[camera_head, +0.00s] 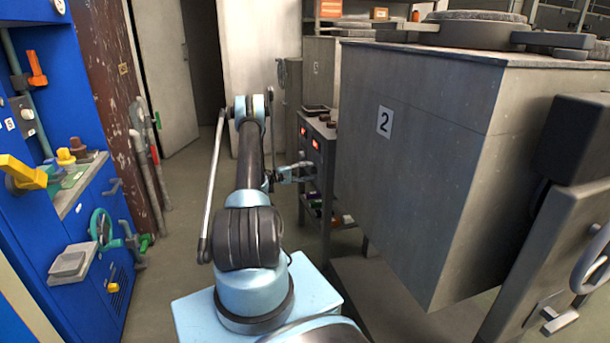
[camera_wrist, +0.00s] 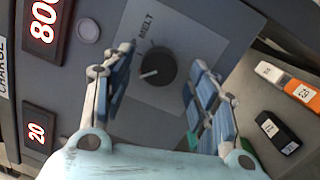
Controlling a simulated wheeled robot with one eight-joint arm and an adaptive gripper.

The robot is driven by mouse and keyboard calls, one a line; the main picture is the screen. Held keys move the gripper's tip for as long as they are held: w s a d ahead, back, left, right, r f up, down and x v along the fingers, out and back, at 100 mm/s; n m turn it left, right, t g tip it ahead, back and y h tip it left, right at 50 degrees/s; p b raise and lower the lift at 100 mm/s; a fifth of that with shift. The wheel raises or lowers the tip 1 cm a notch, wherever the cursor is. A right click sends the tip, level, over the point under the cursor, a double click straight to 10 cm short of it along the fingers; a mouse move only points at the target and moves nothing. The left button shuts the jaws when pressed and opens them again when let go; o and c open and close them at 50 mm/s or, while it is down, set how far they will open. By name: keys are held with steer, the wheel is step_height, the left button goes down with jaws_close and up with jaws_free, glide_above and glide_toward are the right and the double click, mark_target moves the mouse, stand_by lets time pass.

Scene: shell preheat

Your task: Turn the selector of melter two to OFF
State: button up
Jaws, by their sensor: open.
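The selector, a dark round knob (camera_wrist: 157,69) with a white pointer line, sits on a light grey plate in the wrist view. Its pointer points left and slightly down in that picture. The plate reads MELT above the knob; no OFF label is legible. My gripper (camera_wrist: 162,60) is open, with one finger on each side of the knob; I cannot tell whether they touch it. In the head view my gripper (camera_head: 302,171) is at the face of the dark control cabinet (camera_head: 325,168), and the knob is hard to make out. Melter two (camera_head: 420,175) is the big grey box marked 2.
Red displays (camera_wrist: 45,20) sit left of the knob in the wrist view. Orange and black labelled blocks (camera_wrist: 290,85) lie at the right. In the head view a blue cabinet (camera_head: 75,210) with valves and handles stands left, with open floor (camera_head: 185,215) between.

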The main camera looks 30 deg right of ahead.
steer(key=shift+a, duration=0.1)
steer(key=v, duration=1.1)
steer(key=shift+w+a, duration=0.15)
steer(key=shift+a, duration=0.25)
steer(key=shift+f, duration=0.1)
steer(key=a+r+t+y, duration=0.1)
steer(key=a+r+y, duration=0.15)
steer(key=r, duration=0.55)
steer(key=a+r+t+y, duration=0.1)
steer(key=a+r+t, duration=0.15)
steer(key=r, duration=0.55)
steer(key=s+a+r+n+t+y, duration=0.15)
steer(key=s+a+r+y, duration=0.35)
steer(key=s+a+r, duration=0.6)
steer(key=s+a+t+y, duration=0.1)
steer(key=s+a+y, duration=0.1)
steer(key=s+a, duration=0.6)
steer(key=s+a+t+y, duration=0.1)
steer(key=s+a+y, duration=0.3)
steer(key=s, duration=0.7)
steer(key=s+a+f+y, duration=0.1)
steer(key=s+a+f, duration=0.2)
steer(key=s+a, duration=0.3)
steer(key=s+a+f+t+y, duration=0.1)
steer(key=s+a+f+y, duration=0.1)
steer(key=s+a+f, duration=0.2)
steer(key=s+a, duration=0.3)
steer(key=s, duration=0.3)
steer(key=shift+a+f, duration=0.3)
steer(key=shift+a, duration=0.05)
